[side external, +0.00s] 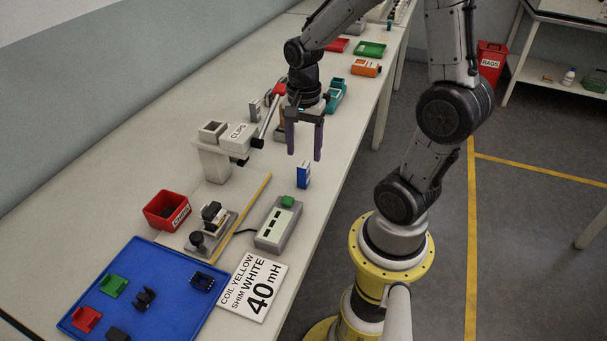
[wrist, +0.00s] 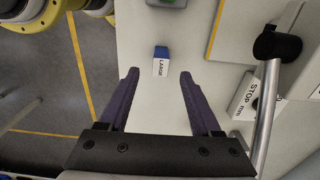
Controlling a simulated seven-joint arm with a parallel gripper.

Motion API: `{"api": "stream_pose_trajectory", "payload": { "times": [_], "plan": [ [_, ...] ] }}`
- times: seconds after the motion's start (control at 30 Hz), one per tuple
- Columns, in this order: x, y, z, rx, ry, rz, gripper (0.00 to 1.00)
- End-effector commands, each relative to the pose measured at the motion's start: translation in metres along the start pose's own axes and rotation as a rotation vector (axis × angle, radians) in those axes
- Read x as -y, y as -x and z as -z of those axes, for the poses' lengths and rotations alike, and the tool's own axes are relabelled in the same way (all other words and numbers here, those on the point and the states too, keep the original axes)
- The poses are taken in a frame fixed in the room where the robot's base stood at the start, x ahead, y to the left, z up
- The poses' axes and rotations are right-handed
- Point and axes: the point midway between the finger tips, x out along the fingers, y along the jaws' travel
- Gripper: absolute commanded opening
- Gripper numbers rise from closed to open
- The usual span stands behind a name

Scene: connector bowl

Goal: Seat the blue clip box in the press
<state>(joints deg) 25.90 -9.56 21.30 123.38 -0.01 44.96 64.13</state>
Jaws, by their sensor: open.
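The blue clip box (side external: 303,174) stands upright on the bench, blue with a white part. In the wrist view the box (wrist: 161,62) shows a blue end and a white label reading LARGE. My gripper (side external: 304,154) is open and points down, its dark purple fingers just above the box in the side view. In the wrist view the box lies just beyond the gap between my fingertips (wrist: 158,74), with nothing held. The grey press (side external: 226,142), marked CLIPS, stands left of my gripper; its lever (side external: 268,118) slants upward. The lever also shows in the wrist view (wrist: 266,105).
A grey device with a green button (side external: 278,224) lies in front of the box. A red bin (side external: 167,210), a small fixture (side external: 212,220) and a blue tray (side external: 150,321) with several parts are nearer.

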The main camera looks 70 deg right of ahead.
Motion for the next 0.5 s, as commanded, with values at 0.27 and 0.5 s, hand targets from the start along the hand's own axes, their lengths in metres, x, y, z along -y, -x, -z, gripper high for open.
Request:
{"api": "stream_pose_trajectory", "payload": {
  "times": [0.27,0.5],
  "plan": [
    [0.0,-0.023,0.0,0.002,0.001,-0.003,0.65],
    [0.001,-0.054,0.001,0.001,0.001,-0.002,0.65]
  ]
}}
